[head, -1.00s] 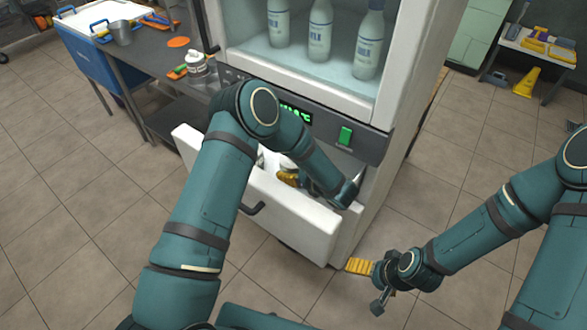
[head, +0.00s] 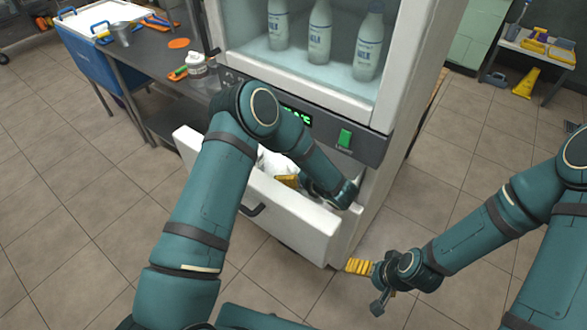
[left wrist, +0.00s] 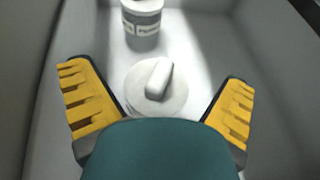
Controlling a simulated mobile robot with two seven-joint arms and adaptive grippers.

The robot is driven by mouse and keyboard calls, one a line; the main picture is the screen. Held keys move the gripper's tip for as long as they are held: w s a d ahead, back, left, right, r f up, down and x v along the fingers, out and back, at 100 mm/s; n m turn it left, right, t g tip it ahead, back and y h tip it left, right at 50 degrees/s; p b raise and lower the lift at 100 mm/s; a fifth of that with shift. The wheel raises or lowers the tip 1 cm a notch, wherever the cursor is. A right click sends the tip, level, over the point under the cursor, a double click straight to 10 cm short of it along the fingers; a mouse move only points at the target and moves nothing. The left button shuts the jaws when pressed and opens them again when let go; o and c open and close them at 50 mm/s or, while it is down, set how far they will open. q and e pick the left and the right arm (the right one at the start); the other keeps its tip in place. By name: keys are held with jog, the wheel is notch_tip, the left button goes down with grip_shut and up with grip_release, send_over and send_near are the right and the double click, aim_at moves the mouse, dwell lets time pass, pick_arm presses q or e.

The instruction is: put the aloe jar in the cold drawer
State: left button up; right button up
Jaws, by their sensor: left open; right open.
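The open white drawer (head: 262,205) sticks out below the fridge's control panel. My left gripper (head: 288,181) reaches down into it, and its yellow fingers (left wrist: 158,105) are spread open in the left wrist view. Between and just beyond the fingertips is a white round pump-topped container (left wrist: 172,102), seen from above and apart from both fingers. A white tub with a dark label band (left wrist: 142,20) stands farther along the drawer. No label reading aloe is legible, so I cannot tell which is the aloe jar. My right gripper (head: 360,267) is open and empty above the floor.
Milk bottles (head: 320,32) stand in the fridge compartment above. A white jar (head: 197,66), a metal cup (head: 122,34) and an orange disc (head: 179,43) are on the dark side table at left.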

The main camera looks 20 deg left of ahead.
pick_arm(q)
jog(key=v, duration=0.7)
jog(key=shift+d, duration=0.3)
jog(key=shift+s+a+r, duration=0.1)
jog(key=shift+r, duration=0.05)
